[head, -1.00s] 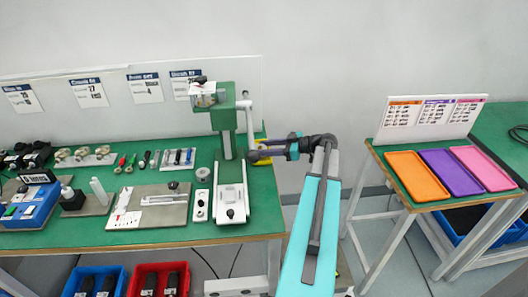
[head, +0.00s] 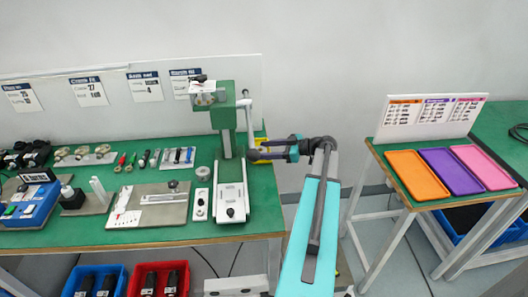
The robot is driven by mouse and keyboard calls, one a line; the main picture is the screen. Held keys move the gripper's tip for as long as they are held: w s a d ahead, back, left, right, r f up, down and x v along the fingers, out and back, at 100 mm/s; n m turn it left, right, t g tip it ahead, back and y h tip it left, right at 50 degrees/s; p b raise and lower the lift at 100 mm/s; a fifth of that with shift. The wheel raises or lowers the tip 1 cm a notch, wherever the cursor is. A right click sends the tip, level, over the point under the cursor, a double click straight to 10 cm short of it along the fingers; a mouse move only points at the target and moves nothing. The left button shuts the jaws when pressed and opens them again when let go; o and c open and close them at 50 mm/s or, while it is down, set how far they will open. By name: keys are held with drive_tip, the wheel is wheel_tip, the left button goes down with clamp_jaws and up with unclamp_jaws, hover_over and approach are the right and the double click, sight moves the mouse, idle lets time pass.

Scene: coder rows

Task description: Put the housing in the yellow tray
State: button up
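My gripper (head: 255,151) is at the right end of the green workbench, just right of the green press. Its two dark fingers point left and look apart, with nothing seen between them. Black parts that may be housings lie at the bench's far left (head: 36,154), in the red bin (head: 135,284) and in the blue bin (head: 70,287); I cannot tell which is the housing. No fully yellow tray shows clearly. A yellow patch (head: 261,143) shows behind my gripper, mostly hidden. The right table holds an orange tray (head: 416,174), a purple tray (head: 451,171) and a pink tray (head: 483,166), all empty.
The green press (head: 226,119) stands tall beside my gripper. Fixtures and small tools fill the bench (head: 255,226) to its left. A sign board (head: 427,119) stands behind the trays. A floor gap separates bench and right table.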

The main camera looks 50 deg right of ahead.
drive_tip(key=shift+s+a+r+p, duration=0.1)
drive_tip(key=shift+a+r+p, duration=0.1)
drive_tip(key=shift+p, duration=0.15)
drive_tip(key=b+v, duration=0.3)
drive_tip(key=v, duration=0.9)
drive_tip(key=shift+d, duration=0.15)
idle(0.6)
